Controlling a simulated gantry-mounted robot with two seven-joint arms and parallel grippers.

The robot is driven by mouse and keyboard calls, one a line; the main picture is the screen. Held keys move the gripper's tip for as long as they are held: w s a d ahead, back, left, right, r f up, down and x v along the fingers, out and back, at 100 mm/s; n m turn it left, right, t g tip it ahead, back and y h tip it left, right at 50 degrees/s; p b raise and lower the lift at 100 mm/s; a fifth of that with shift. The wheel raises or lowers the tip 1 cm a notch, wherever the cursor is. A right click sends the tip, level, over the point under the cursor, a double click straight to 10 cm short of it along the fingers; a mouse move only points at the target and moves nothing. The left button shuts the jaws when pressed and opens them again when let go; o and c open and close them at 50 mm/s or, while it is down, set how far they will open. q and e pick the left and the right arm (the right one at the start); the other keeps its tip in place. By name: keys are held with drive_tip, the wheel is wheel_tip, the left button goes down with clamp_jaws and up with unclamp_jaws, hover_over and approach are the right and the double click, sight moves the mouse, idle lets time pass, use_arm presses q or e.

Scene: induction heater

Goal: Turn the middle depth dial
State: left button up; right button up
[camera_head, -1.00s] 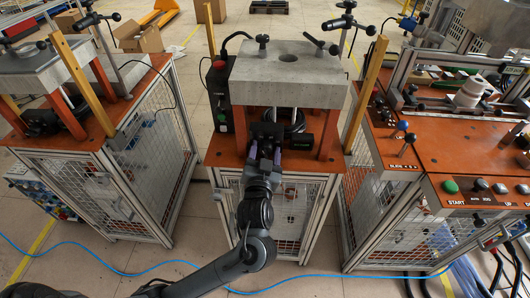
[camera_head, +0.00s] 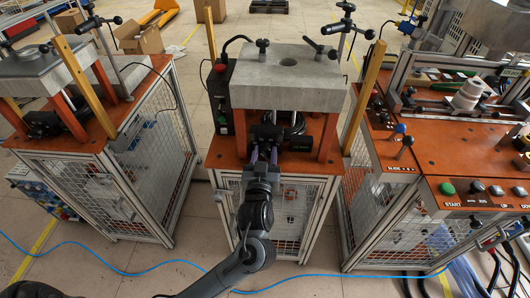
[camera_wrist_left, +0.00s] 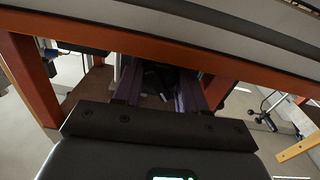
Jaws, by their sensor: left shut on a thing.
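The middle station (camera_head: 220,150) has an orange top under a thick grey block (camera_head: 287,82) on orange legs. My left gripper (camera_head: 264,150) reaches in under the front of that block, between the legs. Its purple fingers sit on either side of a dark part, the middle depth dial as far as I can tell. In the left wrist view my left gripper (camera_wrist_left: 157,78) points under the block, with the dark part (camera_wrist_left: 156,82) between its fingers. The dial's face and markings are mostly hidden. My right gripper is out of view.
An orange leg (camera_head: 327,138) stands close right of the gripper. A dark control box (camera_head: 220,95) with a red button is at the left. Similar stations stand left (camera_head: 70,150) and right (camera_head: 450,150). A blue hose (camera_head: 110,267) crosses the floor.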

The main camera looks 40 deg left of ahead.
use_arm(q)
drive_tip(key=n, duration=0.5)
drive_tip(key=shift+f+p, duration=0.1)
drive_tip(key=shift+p, duration=0.3)
drive_tip(key=shift+n, duration=0.3)
drive_tip(key=o, duration=0.8)
drive_tip(key=shift+o, duration=1.3)
drive_tip(key=shift+w, duration=0.1)
drive_tip(key=shift+f, duration=0.15)
